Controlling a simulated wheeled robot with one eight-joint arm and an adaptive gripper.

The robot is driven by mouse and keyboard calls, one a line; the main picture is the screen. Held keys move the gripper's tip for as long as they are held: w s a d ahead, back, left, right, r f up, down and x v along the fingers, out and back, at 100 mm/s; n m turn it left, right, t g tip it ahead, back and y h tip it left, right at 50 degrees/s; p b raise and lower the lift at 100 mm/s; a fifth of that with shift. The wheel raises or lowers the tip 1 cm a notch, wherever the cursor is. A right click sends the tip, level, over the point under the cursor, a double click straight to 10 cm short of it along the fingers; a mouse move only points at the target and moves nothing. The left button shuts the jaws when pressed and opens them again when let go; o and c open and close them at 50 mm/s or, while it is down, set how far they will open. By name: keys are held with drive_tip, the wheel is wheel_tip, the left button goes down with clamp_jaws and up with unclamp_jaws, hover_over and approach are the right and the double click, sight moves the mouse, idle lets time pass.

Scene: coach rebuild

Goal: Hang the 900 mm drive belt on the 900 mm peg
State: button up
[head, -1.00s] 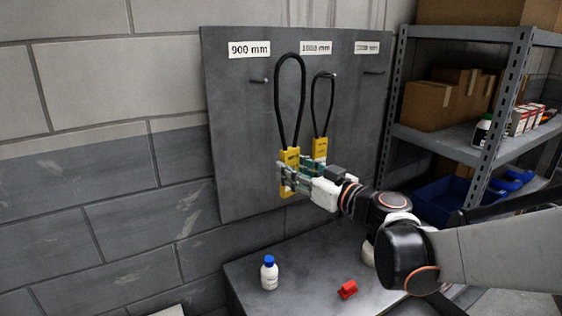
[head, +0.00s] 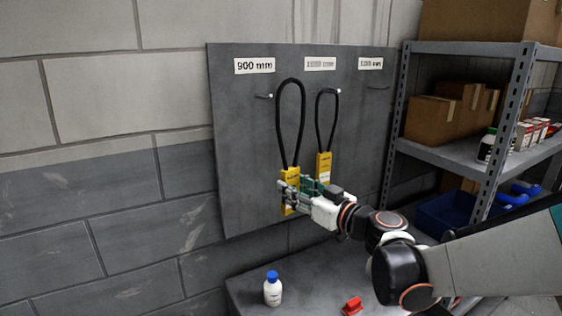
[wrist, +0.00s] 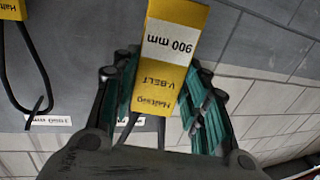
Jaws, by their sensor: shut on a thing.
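The 900 mm drive belt is a black loop (head: 304,125) on a yellow sleeve (head: 290,205). My gripper (head: 288,192) is shut on that sleeve, with the loop standing upright above it. The wrist view shows the sleeve, printed "900 mm" and "V-BELT" (wrist: 170,45), between my fingers (wrist: 165,95). The 900 mm peg (head: 266,96) sticks out of the grey board under the "900 mm" label (head: 254,65). In the head view its tip is just left of the loop, a little below the loop's top. The depth gap between them is unclear.
Another belt (head: 324,165) hangs from the middle peg, close to the right of my held belt. A right peg (head: 378,88) looks empty. Below are a white bottle (head: 272,291) and a red object (head: 352,305) on the bench. A shelf (head: 455,150) stands at right.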

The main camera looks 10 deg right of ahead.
drive_tip(key=w+a+f, duration=0.2)
drive_tip(key=w+a, duration=0.1)
drive_tip(key=w, duration=0.3)
drive_tip(key=w+a+f, duration=0.2)
drive_tip(key=w, duration=0.5)
drive_tip(key=shift+w+a+f+b, duration=0.3)
drive_tip(key=shift+a, duration=0.1)
idle(1.1)
idle(0.7)
drive_tip(key=o, duration=1.3)
drive_tip(key=shift+o, duration=0.2)
drive_tip(key=shift+d, duration=0.1)
